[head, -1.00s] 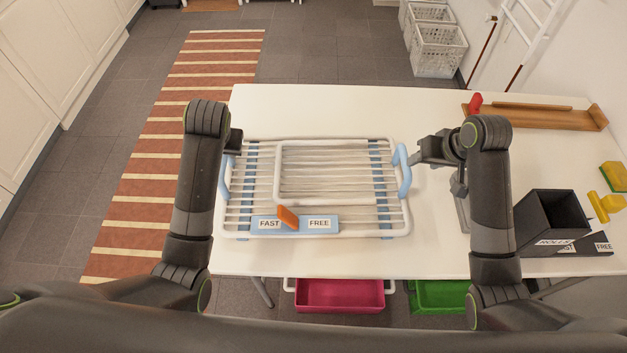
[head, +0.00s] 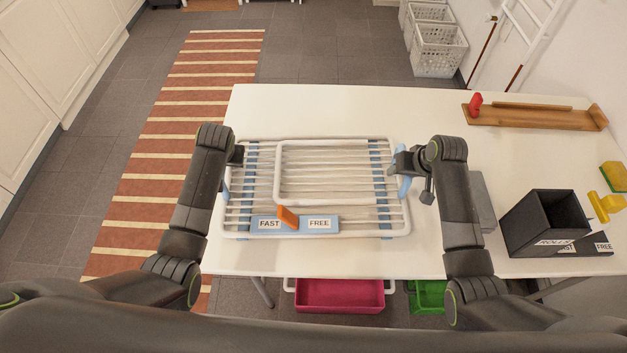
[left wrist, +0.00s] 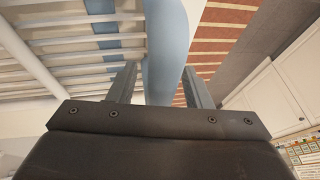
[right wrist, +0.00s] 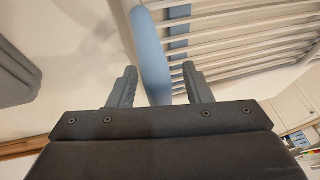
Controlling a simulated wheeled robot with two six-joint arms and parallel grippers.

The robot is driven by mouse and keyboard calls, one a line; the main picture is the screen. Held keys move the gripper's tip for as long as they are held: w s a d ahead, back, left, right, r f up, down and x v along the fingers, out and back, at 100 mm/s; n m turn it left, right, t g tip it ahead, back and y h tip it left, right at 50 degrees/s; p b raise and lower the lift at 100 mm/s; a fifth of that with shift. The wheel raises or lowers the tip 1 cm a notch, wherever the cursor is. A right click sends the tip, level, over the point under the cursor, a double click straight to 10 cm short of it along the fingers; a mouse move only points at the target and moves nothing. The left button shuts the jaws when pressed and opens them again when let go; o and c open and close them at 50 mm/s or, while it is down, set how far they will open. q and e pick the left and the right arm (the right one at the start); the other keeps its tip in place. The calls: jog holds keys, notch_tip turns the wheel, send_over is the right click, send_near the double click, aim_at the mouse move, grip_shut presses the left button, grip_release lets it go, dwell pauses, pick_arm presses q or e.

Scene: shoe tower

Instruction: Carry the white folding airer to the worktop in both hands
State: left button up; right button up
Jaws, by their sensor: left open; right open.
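The white folding airer (head: 345,234) lies flat on the white worktop (head: 330,105). It has blue bands, a blue handle at each end and a blue strip with an orange lever (head: 288,217) between labels FAST and FREE. My left gripper (head: 234,160) is open at the airer's left end; in the left wrist view its fingers (left wrist: 158,85) stand on either side of the left blue handle (left wrist: 167,45). My right gripper (head: 404,170) is open at the right end; in the right wrist view its fingers (right wrist: 160,88) stand on either side of the right blue handle (right wrist: 151,60).
A black open box (head: 545,222) and a grey block (head: 482,200) stand to the right. A wooden board (head: 535,116) with a red object (head: 475,104) lies at the back right. Yellow items (head: 608,207) lie at the right edge. Pink (head: 340,295) and green bins sit below the front edge.

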pick_arm(q)
jog(key=shift+c, duration=0.2)
pick_arm(e)
jog(key=shift+c, duration=0.2)
pick_arm(q)
grip_shut()
pick_arm(e)
grip_shut()
dwell(0.6)
pick_arm(q)
jog(key=shift+w+r, duration=0.1)
jog(key=shift+r, duration=0.05)
pick_arm(e)
jog(key=shift+w+r, duration=0.1)
jog(key=shift+r, duration=0.1)
